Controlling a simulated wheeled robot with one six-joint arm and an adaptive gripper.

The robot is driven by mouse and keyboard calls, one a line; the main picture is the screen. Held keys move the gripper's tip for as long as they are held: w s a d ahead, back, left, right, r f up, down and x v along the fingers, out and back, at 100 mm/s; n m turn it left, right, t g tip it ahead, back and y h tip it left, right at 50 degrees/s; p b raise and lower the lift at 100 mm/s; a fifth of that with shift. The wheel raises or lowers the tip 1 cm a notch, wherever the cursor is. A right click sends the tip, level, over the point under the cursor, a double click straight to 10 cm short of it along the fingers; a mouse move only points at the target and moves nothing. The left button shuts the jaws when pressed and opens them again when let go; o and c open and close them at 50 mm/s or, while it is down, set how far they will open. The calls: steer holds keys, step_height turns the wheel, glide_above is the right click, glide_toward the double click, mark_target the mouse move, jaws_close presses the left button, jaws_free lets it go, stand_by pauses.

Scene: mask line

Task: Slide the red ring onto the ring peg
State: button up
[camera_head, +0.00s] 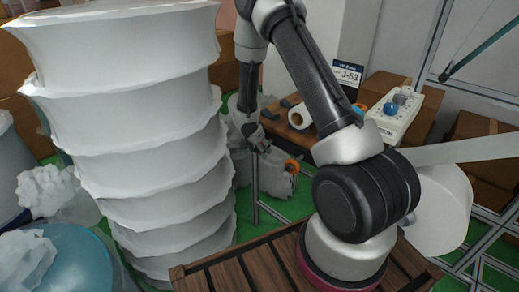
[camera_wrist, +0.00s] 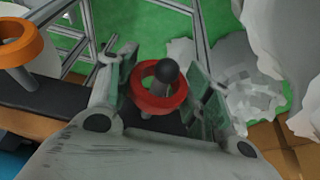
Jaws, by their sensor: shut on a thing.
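In the wrist view, the red ring (camera_wrist: 157,103) is between the two green-padded fingers of my gripper (camera_wrist: 162,80), which is shut on it. The ring peg (camera_wrist: 167,72), with a dark rounded top, shows in the ring's opening. Its top stands in front of the ring's far rim, so the ring appears to be around the peg's upper part. In the head view, my gripper (camera_head: 256,138) is beyond the white stack, and the red ring is too small to make out there.
White crumpled material (camera_wrist: 245,80) lies to the right. In the head view, a tall white stack (camera_head: 130,130) stands left of my arm, and a white control box (camera_head: 395,113) is behind it.

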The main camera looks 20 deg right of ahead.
steer(key=o, duration=1.1)
steer(key=shift+c, duration=0.2)
steer(key=v, duration=1.2)
steer(key=s+d+n+g, duration=0.2)
steer(key=s+n, duration=0.4)
steer(key=n, duration=0.1)
steer(key=s+d+r+n+t+y, duration=0.1)
steer(key=s+r+n+t+y, duration=0.3)
steer(key=s+r, duration=2.2)
steer(key=shift+s+d+r+n+t, duration=0.35)
steer(key=shift+s+n, duration=0.35)
steer(key=shift+n, duration=0.5)
